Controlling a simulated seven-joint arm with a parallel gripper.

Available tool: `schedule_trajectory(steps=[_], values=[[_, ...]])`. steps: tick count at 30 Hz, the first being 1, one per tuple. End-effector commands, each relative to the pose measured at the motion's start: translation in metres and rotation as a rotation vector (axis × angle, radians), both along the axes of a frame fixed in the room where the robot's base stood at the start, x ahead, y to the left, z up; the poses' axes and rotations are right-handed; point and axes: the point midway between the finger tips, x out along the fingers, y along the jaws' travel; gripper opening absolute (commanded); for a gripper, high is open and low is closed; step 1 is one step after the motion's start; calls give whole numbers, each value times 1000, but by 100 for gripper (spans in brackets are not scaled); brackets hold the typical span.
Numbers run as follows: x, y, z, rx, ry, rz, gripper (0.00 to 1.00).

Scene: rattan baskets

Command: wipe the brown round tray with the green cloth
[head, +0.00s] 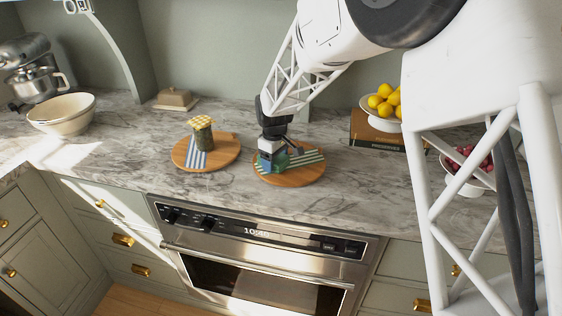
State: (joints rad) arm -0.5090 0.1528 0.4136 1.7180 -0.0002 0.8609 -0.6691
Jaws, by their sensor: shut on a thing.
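A brown round tray (297,178) lies on the marble counter in front of the wall. A green cloth with pale stripes (305,159) lies across it. My gripper (271,168) points down over the left part of this tray and is shut on the green cloth; its fingertips and the gripped part are small and partly hidden. A second brown round tray (227,152) lies to the left, apart from the first. It bears a blue-and-white striped cloth (196,160) and a jar with a yellow checked cover (202,133).
A white bowl (62,114), a stand mixer (36,72) and a butter dish (176,99) stand at the left. Lemons (384,99) in a white dish sit on books (375,133) at the right, near a bowl of red fruit (469,183). An oven (255,262) is below the counter's front edge.

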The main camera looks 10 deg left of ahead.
Motion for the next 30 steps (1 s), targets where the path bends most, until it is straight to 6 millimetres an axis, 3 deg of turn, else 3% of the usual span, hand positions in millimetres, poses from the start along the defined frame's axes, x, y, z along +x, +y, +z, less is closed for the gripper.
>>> schedule_trajectory(steps=[2, 18, 30], values=[[1, 0, 17, 3, -6, 0, 42], [1, -1, 65, 3, -4, -1, 42], [0, -1, 80, 2, -3, -1, 42]])
